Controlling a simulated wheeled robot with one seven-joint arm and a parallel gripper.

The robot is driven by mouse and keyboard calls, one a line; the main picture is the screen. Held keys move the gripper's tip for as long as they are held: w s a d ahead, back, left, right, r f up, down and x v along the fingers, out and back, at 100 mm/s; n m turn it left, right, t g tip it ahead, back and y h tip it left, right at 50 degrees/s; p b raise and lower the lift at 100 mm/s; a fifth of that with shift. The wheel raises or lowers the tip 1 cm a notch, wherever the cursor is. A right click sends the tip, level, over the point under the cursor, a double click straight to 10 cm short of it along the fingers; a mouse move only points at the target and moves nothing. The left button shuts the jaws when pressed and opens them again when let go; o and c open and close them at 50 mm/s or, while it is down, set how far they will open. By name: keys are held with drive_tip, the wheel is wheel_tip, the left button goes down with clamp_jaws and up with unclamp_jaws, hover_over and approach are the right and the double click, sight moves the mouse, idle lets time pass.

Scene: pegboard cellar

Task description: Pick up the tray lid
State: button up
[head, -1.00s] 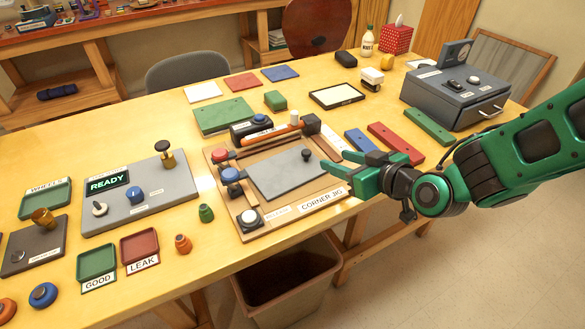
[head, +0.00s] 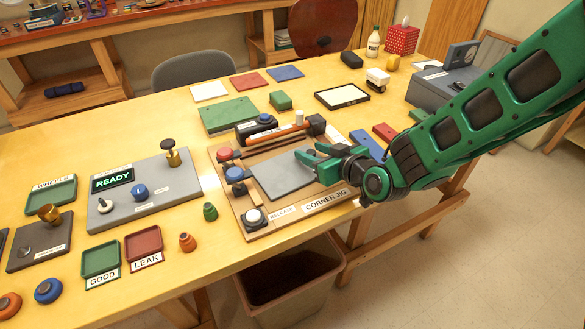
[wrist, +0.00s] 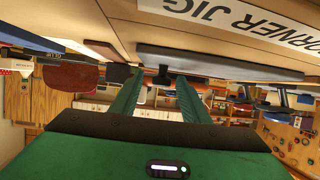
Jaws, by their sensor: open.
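The tray lid (head: 282,177), a flat grey plate, lies on the wooden corner jig (head: 262,226). It also shows edge-on and upside down in the wrist view (wrist: 230,66), with its dark knob (wrist: 164,75) in line with the gap between my fingers. My gripper (head: 308,155) is over the lid's right part, fingers apart. It also shows in the wrist view (wrist: 160,79), with nothing visibly clamped. In the head view the gripper hides the knob. Whether the fingers touch the knob cannot be told.
An orange-handled bar (head: 272,132) lies along the jig's back edge. Blue and red buttons and a white release button (head: 254,217) line its left side. A grey panel marked READY (head: 145,192) stands left. A grey drawer box (head: 440,88) stands at right, partly behind my arm.

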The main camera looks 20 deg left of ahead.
drive_tip(key=shift+w+a+f, duration=0.15)
drive_tip(key=shift+w+a, duration=0.1)
drive_tip(key=shift+a, duration=0.1)
clamp_jaws()
